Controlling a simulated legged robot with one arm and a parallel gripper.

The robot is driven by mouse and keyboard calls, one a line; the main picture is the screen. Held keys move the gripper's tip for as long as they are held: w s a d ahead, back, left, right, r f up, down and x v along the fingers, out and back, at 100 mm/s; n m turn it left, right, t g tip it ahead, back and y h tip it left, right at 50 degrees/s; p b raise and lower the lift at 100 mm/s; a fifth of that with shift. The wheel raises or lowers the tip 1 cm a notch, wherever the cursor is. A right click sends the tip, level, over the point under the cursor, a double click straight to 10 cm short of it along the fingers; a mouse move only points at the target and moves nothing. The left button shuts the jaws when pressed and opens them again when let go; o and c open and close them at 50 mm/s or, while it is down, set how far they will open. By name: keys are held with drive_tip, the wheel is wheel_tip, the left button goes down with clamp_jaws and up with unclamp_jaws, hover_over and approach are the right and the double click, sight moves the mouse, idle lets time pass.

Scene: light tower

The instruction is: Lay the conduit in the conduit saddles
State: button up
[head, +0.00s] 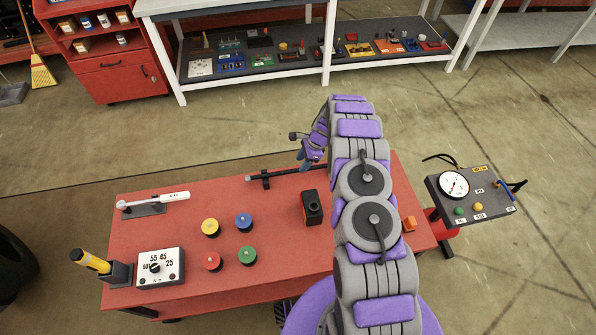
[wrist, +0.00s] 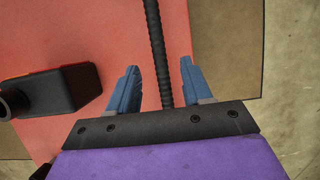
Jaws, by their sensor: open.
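The conduit (head: 285,172) is a thin black rod at the far edge of the red table, and its right part is hidden behind my arm. A black saddle (head: 265,180) shows at the rod near its left end; I cannot tell how firmly the rod sits in it. No other saddle shows clearly. My gripper (head: 303,160) is over the rod at the far table edge. In the wrist view, the ribbed conduit (wrist: 155,45) runs between the open blue fingers of my gripper (wrist: 159,68), apart from both fingertips.
A gauge box (head: 470,197) stands at right. Floor beyond the table is clear.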

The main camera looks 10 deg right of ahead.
drive_tip(key=b+x, duration=0.1)
drive_tip(key=x, duration=0.3)
drive_tip(key=shift+d+f, duration=0.15)
drive_tip(key=shift+f, duration=0.1)
clamp_jaws()
